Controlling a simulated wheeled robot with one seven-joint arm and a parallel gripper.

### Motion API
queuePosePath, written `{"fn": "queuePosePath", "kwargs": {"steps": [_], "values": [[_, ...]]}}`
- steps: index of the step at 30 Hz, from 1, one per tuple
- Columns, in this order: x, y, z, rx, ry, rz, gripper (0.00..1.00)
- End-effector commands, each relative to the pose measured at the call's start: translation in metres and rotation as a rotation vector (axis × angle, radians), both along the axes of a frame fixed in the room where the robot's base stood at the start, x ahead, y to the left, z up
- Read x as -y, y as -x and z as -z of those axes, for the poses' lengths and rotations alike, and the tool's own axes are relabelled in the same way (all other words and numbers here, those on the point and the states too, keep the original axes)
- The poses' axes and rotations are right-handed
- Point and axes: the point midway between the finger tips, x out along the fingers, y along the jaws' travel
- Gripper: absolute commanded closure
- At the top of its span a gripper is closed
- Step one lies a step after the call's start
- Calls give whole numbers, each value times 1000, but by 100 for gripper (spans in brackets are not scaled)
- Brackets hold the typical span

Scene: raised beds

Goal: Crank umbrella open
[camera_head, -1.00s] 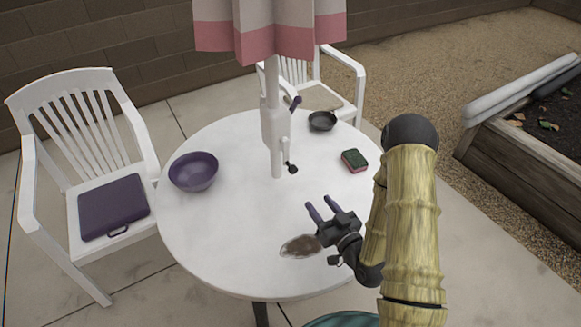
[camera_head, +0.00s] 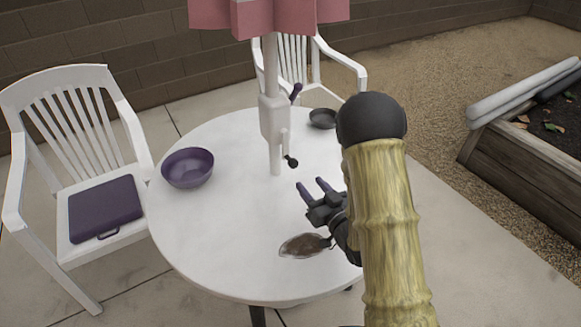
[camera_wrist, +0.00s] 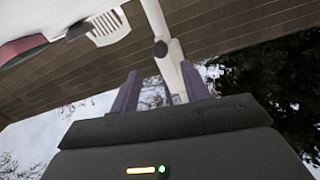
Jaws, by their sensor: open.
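The umbrella's pink canopy (camera_head: 268,16) hangs folded at the top of the head view, cut off by its edge. Its white pole (camera_head: 271,68) rises from the round table (camera_head: 220,235). A white crank housing (camera_head: 271,120) sits on the pole, with a small crank arm ending in a black knob (camera_head: 291,162). My gripper (camera_head: 312,186) is open and empty, below and right of the knob and apart from it. In the wrist view the knob (camera_wrist: 160,49) and pole (camera_wrist: 170,62) appear beyond and between my open fingers (camera_wrist: 160,70).
On the table are a purple bowl (camera_head: 187,168), a dark pan (camera_head: 322,118) and a brown oval item (camera_head: 305,246) below my gripper. White chairs stand left (camera_head: 75,150) and behind (camera_head: 335,75). A raised bed (camera_head: 525,160) is at right.

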Motion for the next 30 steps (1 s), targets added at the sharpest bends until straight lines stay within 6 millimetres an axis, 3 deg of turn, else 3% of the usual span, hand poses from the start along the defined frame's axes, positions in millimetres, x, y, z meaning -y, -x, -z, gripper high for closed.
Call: {"fn": "queuePosePath", "kwargs": {"steps": [19,30], "values": [[-56,-90,-1,1,-1,-1,54],[-63,-104,-1,0,-1,1,54]]}}
